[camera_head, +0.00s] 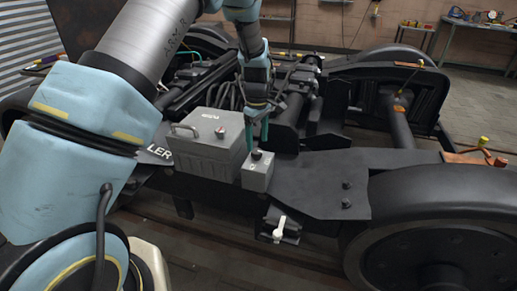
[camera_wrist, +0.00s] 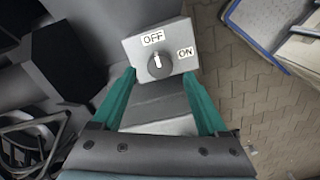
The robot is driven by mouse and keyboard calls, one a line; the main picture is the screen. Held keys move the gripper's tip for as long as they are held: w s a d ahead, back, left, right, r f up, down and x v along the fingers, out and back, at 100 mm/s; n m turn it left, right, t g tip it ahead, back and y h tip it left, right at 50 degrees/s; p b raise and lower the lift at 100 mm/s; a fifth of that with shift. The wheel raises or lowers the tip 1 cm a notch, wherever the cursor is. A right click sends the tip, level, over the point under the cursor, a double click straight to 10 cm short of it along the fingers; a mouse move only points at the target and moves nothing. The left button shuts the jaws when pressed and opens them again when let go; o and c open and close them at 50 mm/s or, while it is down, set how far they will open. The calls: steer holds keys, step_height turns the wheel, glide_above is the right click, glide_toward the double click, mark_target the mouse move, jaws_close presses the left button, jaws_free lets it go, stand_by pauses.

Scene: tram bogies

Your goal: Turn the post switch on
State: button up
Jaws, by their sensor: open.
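The post switch (camera_head: 257,175) is a small light grey box with a round black knob on top, next to a larger grey box on the dark bogie frame. In the wrist view its knob (camera_wrist: 159,65) carries a white mark, and the labels read OFF above and ON to the right. The mark looks roughly in line with OFF. My gripper (camera_head: 257,143) points down just above the switch, its teal fingers apart. In the wrist view the fingers of my gripper (camera_wrist: 159,75) lie either side of the knob with nothing between them; whether they touch the box I cannot tell.
The larger grey box (camera_head: 208,142) with a handle and a reddish knob stands just left of the switch. A white-levered device (camera_head: 280,230) hangs below the frame. A large wheel (camera_head: 440,225) is at the right. Cables and bars lie behind the gripper.

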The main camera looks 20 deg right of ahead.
mark_target(257, 151)
steer(key=shift+w+f, duration=0.1)
steer(key=shift+f, duration=1.85)
steer(key=shift+c, duration=0.3)
jaws_close()
